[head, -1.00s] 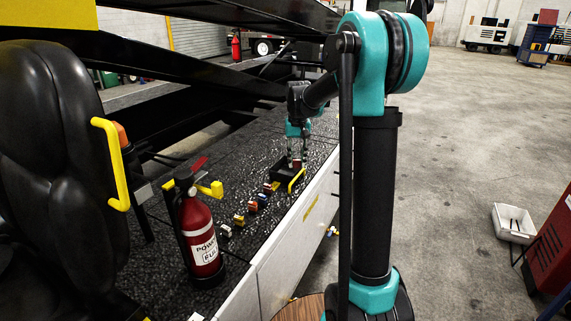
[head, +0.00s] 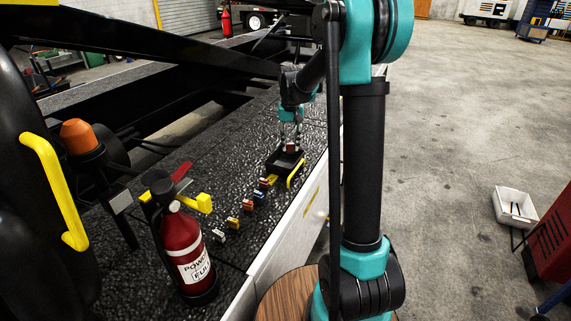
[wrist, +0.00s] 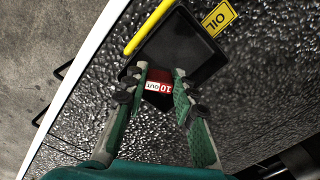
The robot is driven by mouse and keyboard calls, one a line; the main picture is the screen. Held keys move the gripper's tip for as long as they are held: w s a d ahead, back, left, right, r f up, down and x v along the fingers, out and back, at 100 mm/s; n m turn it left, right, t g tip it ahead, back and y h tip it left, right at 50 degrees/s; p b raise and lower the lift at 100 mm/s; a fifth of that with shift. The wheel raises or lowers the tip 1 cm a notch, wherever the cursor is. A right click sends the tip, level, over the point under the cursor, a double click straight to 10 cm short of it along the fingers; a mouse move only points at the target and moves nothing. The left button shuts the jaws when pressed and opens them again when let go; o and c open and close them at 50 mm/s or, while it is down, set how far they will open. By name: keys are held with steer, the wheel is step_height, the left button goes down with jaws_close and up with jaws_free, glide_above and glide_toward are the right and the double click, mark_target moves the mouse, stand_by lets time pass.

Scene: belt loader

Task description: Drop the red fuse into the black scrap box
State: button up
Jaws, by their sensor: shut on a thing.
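The red fuse (wrist: 159,88), with a white label reading "10", sits between the two fingertips of my gripper (wrist: 160,80) in the wrist view. My gripper is shut on it. In the head view my gripper (head: 291,143) points down with the fuse (head: 291,149) at its tips, at the black scrap box (head: 273,163). The open box also shows in the wrist view (wrist: 195,55), mostly ahead of the fingertips. The fuse overlaps its near part in the picture. I cannot tell how high the fuse is above the box floor.
Several coloured fuses (head: 248,204) stand in a row on the black textured deck, nearer to me. A red fire extinguisher (head: 184,250) stands at the left. A white tray (head: 515,205) stands at the far right.

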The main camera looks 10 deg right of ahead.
steer(key=shift+f, duration=1.1)
steer(key=o, duration=0.9)
steer(key=shift+o, duration=0.2)
step_height(320, 180, up, 12)
steer(key=s+d+f+t, duration=0.1)
steer(key=s+f, duration=0.5)
steer(key=s, duration=0.3)
steer(key=s+d+f+t, duration=0.1)
steer(key=s+f, duration=0.5)
steer(key=s, duration=0.4)
steer(key=s+d+f+t, duration=0.2)
steer(key=s+f, duration=0.3)
steer(key=s, duration=0.5)
steer(key=shift+s+f+n, duration=0.25)
steer(key=shift+f+n, duration=0.15)
